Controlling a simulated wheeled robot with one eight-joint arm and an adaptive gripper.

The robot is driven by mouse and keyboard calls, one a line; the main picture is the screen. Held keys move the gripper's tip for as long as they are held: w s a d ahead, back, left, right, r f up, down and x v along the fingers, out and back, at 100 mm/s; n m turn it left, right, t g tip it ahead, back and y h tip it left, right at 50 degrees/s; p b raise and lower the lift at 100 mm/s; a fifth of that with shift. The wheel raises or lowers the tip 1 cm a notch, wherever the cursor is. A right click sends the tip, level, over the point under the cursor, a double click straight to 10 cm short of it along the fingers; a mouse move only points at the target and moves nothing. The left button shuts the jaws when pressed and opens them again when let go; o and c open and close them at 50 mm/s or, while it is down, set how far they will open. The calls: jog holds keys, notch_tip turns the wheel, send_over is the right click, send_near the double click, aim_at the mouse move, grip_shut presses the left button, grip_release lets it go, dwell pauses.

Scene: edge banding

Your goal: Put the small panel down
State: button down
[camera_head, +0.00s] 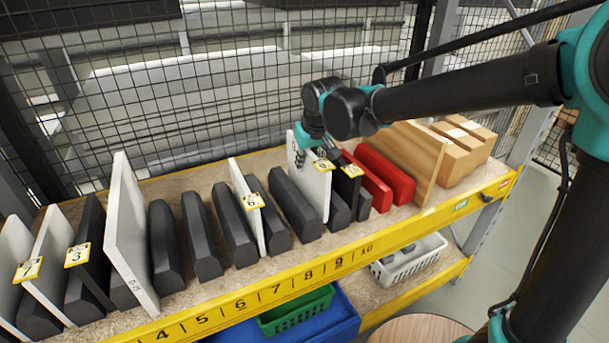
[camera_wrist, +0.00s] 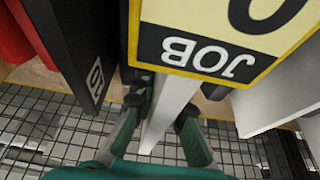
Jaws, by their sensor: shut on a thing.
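The small white panel (camera_head: 310,182) stands upright among dark grey dividers on the shelf, right of the middle in the head view. A yellow job label (camera_head: 323,165) is on its front edge. My gripper (camera_head: 307,146) is shut on its upper part. In the wrist view the white panel (camera_wrist: 168,108) is between my two fingers, and its yellow label (camera_wrist: 215,35) fills the upper middle.
A black panel (camera_head: 347,184) with a yellow label stands close on the right, then red dividers (camera_head: 387,172) and wooden boards (camera_head: 412,152). Another white labelled panel (camera_head: 245,205) and a tall white panel (camera_head: 126,235) stand to the left. A numbered yellow rail (camera_head: 290,283) edges the shelf.

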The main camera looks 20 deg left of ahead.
aim_at(311, 153)
jog(key=shift+f, duration=2.15)
jog(key=c, duration=1.8)
grip_release()
jog(key=shift+f, duration=0.1)
jog(key=shift+c, duration=0.2)
jog(key=v, duration=1.2)
